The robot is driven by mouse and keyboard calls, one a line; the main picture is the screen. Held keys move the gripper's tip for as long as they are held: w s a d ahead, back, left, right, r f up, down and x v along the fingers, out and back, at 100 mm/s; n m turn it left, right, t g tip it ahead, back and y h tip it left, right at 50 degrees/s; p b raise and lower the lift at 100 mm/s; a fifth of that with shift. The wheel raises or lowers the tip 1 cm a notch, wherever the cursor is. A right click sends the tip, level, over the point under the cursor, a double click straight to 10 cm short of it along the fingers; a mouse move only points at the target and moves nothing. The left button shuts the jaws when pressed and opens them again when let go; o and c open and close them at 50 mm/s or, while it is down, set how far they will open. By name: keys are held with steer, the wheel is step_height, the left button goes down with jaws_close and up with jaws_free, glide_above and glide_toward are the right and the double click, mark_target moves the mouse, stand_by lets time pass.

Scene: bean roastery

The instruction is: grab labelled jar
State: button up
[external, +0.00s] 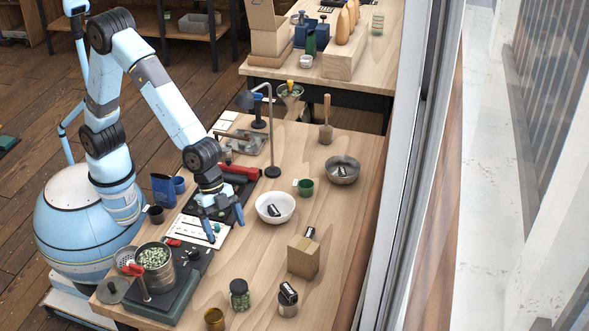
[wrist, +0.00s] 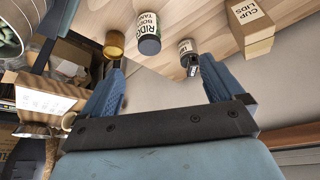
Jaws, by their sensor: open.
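The labelled jar (external: 240,296) stands at the front of the bench in the external view, with a dark lid and green contents. My gripper (external: 222,223) is open and empty above the bench, over the white sheet and dark mat, well behind the jar. In the wrist view my gripper's fingers (wrist: 161,80) are spread, and the jar appears beyond them, apart from both.
A gold cup (external: 214,319) stands left of the jar. A small tin (external: 288,306) with a black-labelled item on top stands to its right. A cup-lids box (external: 303,259) and white bowl (external: 275,207) are farther back. A bean-filled canister (external: 155,262) stands left.

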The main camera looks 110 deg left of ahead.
glide_toward(236, 280)
steer(key=shift+m, duration=0.4)
steer(key=x, duration=0.9)
steer(key=shift+d+x, duration=0.15)
steer(key=shift+x, duration=1.2)
steer(key=shift+d+x, duration=0.15)
steer(key=shift+x, duration=1.2)
steer(key=shift+r, duration=0.15)
steer(key=c, duration=1.3)
